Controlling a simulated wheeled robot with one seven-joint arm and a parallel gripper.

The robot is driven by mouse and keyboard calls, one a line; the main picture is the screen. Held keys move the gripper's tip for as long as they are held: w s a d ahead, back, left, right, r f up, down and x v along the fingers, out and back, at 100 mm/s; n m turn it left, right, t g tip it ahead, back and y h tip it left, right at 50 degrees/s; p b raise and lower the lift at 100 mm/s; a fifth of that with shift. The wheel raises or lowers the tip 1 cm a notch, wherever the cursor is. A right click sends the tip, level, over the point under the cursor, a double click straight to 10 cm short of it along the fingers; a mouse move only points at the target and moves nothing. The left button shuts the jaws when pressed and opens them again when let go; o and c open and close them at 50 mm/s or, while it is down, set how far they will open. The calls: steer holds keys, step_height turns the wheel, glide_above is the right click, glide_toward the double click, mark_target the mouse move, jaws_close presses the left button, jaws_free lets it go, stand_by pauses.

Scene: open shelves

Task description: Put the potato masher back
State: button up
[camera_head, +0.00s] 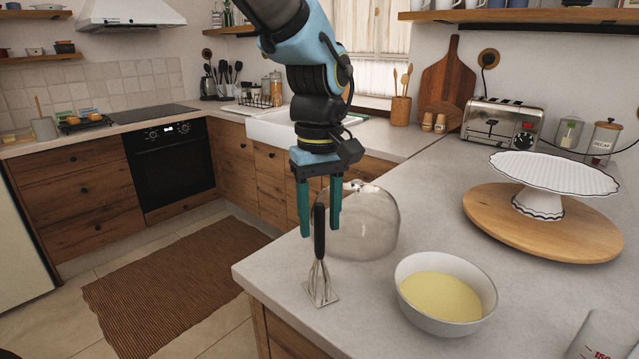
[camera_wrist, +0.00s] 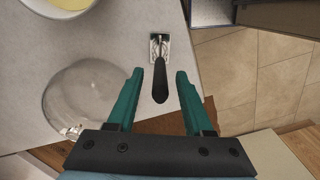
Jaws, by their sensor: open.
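The potato masher (camera_head: 320,262) has a black handle and a metal wire head with a flat foot. It stands upright, head down, near the counter's (camera_head: 420,225) left edge. My gripper (camera_head: 319,230) is open above it, with its teal fingers pointing down. In the head view the handle's top shows between the fingers.
A glass dome (camera_head: 365,222) stands close behind the masher. A white bowl of yellow food (camera_head: 445,322) is to its right. A cake stand (camera_head: 540,205) rests on a round wooden board. A utensil holder (camera_head: 210,88) stands on the far counter. The near counter's middle is clear.

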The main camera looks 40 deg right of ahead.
step_height(320, 180, up, 10)
steer(key=shift+w+r+b, duration=0.1)
steer(key=shift+b, duration=0.45)
steer(key=w+a+f, duration=0.9)
steer(key=w+a, duration=0.3)
steer(key=a, duration=0.2)
steer(key=a+f+t, duration=0.1)
steer(key=a+f, duration=0.3)
steer(key=a, duration=0.6)
steer(key=a+f+n, duration=0.1)
steer(key=a+f, duration=0.4)
steer(key=a, duration=0.6)
steer(key=shift+w+t, duration=0.35)
steer(key=shift+t, duration=0.05)
